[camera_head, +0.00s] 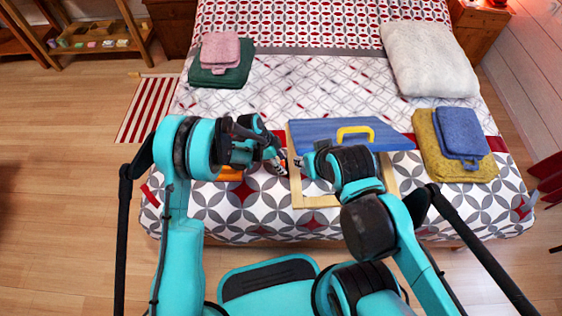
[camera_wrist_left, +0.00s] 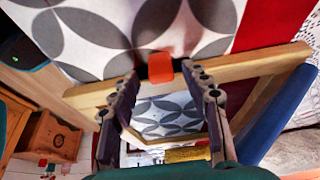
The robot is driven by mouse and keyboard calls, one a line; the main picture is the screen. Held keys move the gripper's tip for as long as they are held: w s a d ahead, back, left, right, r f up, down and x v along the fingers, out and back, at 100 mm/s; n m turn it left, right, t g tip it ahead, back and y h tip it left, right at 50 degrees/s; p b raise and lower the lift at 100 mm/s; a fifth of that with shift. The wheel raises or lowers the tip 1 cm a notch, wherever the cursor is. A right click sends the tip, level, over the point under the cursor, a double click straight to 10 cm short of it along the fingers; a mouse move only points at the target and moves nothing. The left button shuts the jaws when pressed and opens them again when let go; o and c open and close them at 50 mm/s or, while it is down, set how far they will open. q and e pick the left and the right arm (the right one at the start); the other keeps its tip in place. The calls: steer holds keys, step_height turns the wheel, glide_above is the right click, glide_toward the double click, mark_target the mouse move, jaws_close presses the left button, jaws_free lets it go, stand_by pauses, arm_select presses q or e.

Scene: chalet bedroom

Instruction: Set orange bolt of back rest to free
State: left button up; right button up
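The back rest lies on the bed as a light wooden frame (camera_head: 315,201) with a blue panel (camera_head: 350,133) that carries a yellow handle (camera_head: 355,133). In the left wrist view a small orange bolt (camera_wrist_left: 160,67) sits at the frame's wooden bar (camera_wrist_left: 250,67). My left gripper (camera_head: 284,166) is at the frame's left side. In its wrist view the two dark fingers (camera_wrist_left: 160,72) are apart, with the orange bolt between and just beyond their tips. No clear contact shows. My right gripper (camera_head: 301,163) is close by over the frame, its fingers mostly hidden by its arm.
Another orange piece (camera_head: 230,174) shows partly under my left arm. Folded pink and green towels (camera_head: 220,77) lie at the bed's left. Yellow and blue towels (camera_head: 455,165) lie at the right, below a white pillow (camera_head: 428,60). The bed's front strip is clear.

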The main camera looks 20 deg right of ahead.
arm_select(q)
steer(key=s+v, duration=0.1)
steer(key=v, duration=1.1)
steer(key=shift+w, duration=0.45)
steer(key=s+a+r+n+t+y, duration=0.1)
steer(key=s+a+r+n+t, duration=0.35)
steer(key=a+r+n, duration=0.8)
steer(key=s+a+r+n+t+y, duration=0.3)
steer(key=s+a+n, duration=0.5)
steer(key=s+a, duration=0.5)
steer(key=a+r, duration=0.1)
steer(key=a, duration=0.1)
steer(key=shift+s+a+r+t, duration=0.2)
steer(key=shift+a+r+t, duration=0.05)
steer(key=shift+a+t, duration=0.1)
